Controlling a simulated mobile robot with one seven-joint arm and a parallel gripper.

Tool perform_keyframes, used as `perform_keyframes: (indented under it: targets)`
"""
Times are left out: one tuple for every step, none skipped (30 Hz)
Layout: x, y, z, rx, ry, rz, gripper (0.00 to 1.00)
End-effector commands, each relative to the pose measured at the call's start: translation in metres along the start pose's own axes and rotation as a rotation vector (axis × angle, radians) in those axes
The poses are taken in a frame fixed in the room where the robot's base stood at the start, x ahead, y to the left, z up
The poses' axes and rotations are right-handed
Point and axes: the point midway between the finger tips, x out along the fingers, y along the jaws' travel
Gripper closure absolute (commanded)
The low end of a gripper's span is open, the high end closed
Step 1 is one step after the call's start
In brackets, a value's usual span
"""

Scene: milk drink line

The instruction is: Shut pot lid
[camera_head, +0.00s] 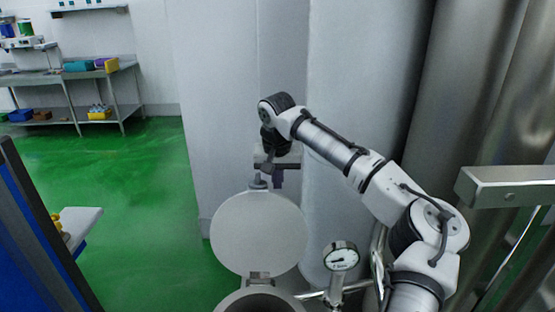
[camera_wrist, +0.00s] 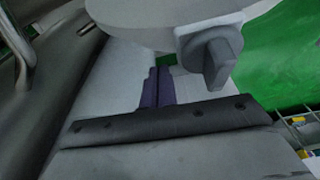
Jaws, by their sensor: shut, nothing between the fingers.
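The pot lid (camera_head: 259,233) is a round pale grey disc. It stands open, raised on its hinge (camera_head: 259,278) at the rim of the pot (camera_head: 232,303), whose dark opening shows at the bottom edge of the head view. My gripper (camera_head: 279,177) is just above and behind the lid's top edge, its tips partly hidden. In the wrist view the lid (camera_wrist: 150,15) fills the top, with a grey knob-like latch (camera_wrist: 210,60) on its edge. The purple fingers of my gripper (camera_wrist: 158,72) are together and empty, left of the latch. I cannot tell whether they touch the lid.
A pressure gauge (camera_head: 341,257) stands right of the lid. Large pale grey tanks (camera_head: 350,90) rise close behind my arm. A metal bracket (camera_head: 510,187) is at right. A steel table (camera_head: 90,78) with bins stands far left. Green floor (camera_head: 150,190) is clear between.

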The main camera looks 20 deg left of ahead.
Motion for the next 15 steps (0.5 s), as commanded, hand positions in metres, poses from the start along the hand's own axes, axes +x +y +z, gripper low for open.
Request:
perform_keyframes:
  targets:
    - [-0.009,0.002,0.006,-0.002,0.006,0.003,1.00]
    - [-0.009,0.001,0.010,-0.003,0.005,0.003,1.00]
    - [-0.011,0.001,0.014,-0.002,0.004,0.002,1.00]
    - [-0.012,0.001,0.017,-0.002,0.006,0.001,1.00]
    - [-0.013,0.001,0.019,-0.002,0.006,0.002,1.00]
    - [-0.014,0.001,0.022,-0.002,0.006,0.002,1.00]
    - [-0.014,0.001,0.024,-0.001,0.006,0.002,1.00]
    - [-0.014,0.000,0.026,-0.002,0.005,0.002,1.00]
    - [-0.014,0.000,0.028,-0.001,0.004,0.001,1.00]
    - [-0.014,0.000,0.029,-0.001,0.004,0.001,1.00]
    - [-0.014,0.000,0.030,-0.001,0.004,0.000,1.00]
    - [-0.014,0.000,0.031,-0.001,0.004,0.000,1.00]
    - [-0.014,0.000,0.031,-0.001,0.004,0.000,1.00]
    - [-0.014,0.000,0.031,-0.001,0.004,0.000,1.00]
    - [-0.014,0.000,0.032,-0.001,0.004,0.000,1.00]
